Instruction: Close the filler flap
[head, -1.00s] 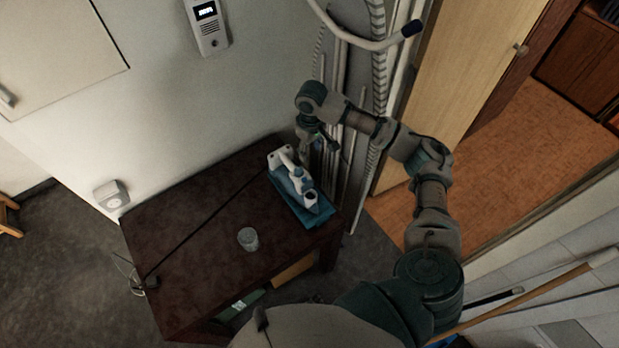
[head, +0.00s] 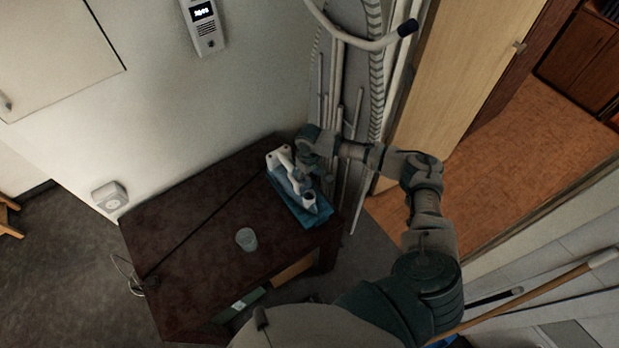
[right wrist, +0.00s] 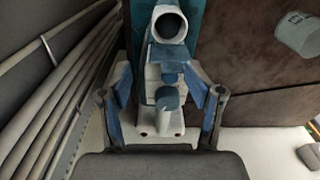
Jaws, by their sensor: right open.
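A white and blue steam iron (head: 279,161) lies on a blue pad (head: 313,218) at the right end of the dark table. In the right wrist view the iron (right wrist: 171,130) lies lengthwise, with a round dark-mouthed white part (right wrist: 171,24) at its far end; I cannot tell clearly which part is the filler flap. My right gripper (head: 304,178) is low over the iron, and partly hides it. In the right wrist view the open right gripper (right wrist: 161,78) has one finger on each side of the iron's body; contact is unclear. My left gripper is out of view.
A glass (head: 246,239) stands on the table (head: 190,240) left of the iron; it also shows in the right wrist view (right wrist: 298,34). Pipes (head: 336,110) run up the wall close behind my right wrist.

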